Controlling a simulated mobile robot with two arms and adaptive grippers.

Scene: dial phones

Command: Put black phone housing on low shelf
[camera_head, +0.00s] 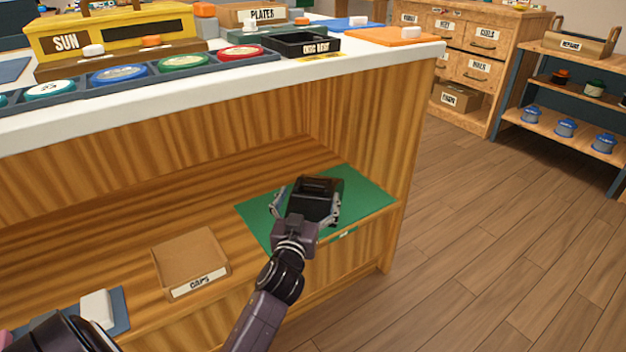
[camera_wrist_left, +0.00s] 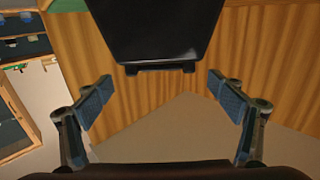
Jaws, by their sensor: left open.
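The black phone housing (camera_head: 318,187) sits on the green mat (camera_head: 366,186) at the right end of the low shelf (camera_head: 130,221). My left gripper (camera_head: 307,204) is at its near side, with the fingers spread to either side. In the left wrist view the housing (camera_wrist_left: 157,30) is at the top middle, just beyond the open fingers (camera_wrist_left: 160,82). A gap shows between the finger pads and the housing there. The housing's far side is hidden. My right gripper is not in view.
A cardboard tray labelled CAPS (camera_head: 191,261) stands on the shelf to the left. The white counter (camera_head: 175,86) overhangs the shelf, and a wooden side panel (camera_head: 390,150) closes its right end. Open floor (camera_head: 500,240) lies to the right.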

